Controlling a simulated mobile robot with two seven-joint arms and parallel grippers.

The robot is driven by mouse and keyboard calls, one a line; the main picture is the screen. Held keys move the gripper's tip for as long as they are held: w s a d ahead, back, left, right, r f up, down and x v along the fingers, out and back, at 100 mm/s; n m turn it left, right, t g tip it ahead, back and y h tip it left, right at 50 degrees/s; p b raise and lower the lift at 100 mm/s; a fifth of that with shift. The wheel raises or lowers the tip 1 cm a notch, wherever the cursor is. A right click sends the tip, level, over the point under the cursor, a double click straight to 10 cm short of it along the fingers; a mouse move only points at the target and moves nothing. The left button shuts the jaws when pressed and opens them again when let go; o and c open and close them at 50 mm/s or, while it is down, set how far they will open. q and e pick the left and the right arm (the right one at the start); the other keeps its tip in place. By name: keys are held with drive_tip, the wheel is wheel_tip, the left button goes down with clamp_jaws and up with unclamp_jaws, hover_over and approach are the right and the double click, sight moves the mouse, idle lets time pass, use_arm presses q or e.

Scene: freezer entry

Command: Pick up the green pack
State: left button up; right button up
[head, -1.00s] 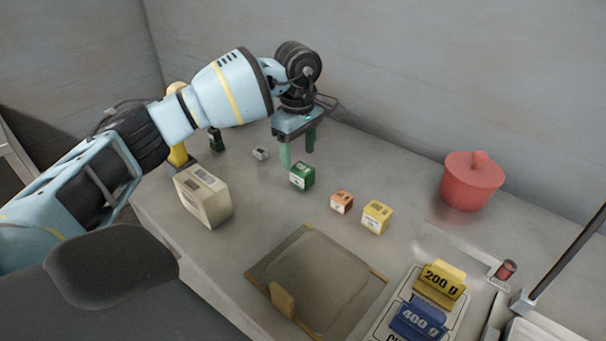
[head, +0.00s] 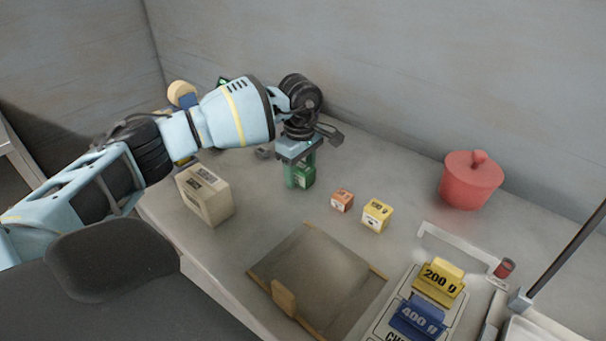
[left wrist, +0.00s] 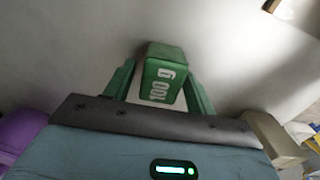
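The green pack (head: 306,176) stands on the grey table in the head view, partly hidden by my left gripper (head: 299,178). In the left wrist view the green pack (left wrist: 163,76) shows "100 g" and lies between the two green fingers of my left gripper (left wrist: 160,88). The fingers are apart, with a small gap visible beside the pack, and the gripper looks open around it. My right gripper is not in view.
A small orange pack (head: 342,200) and a yellow pack (head: 376,215) stand to the right. A beige box (head: 205,194) is at the left. A red lidded pot (head: 470,181) stands at the back right. A wood-edged board (head: 375,290) and a 200 g yellow marker (head: 440,283) are in front.

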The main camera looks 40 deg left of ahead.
sight(298, 166)
use_arm(q)
drive_tip(key=c, duration=0.9)
drive_tip(key=shift+r, duration=0.1)
drive_tip(key=shift+r, duration=0.8)
drive_tip(key=shift+s+r, duration=0.35)
drive_tip(key=shift+r, duration=0.55)
drive_tip(key=s, duration=0.5)
drive_tip(key=s+r, duration=0.1)
drive_tip(key=s, duration=0.4)
drive_tip(key=s+b, duration=0.1)
drive_tip(key=s, duration=0.4)
drive_tip(key=shift+s+d+r, duration=0.2)
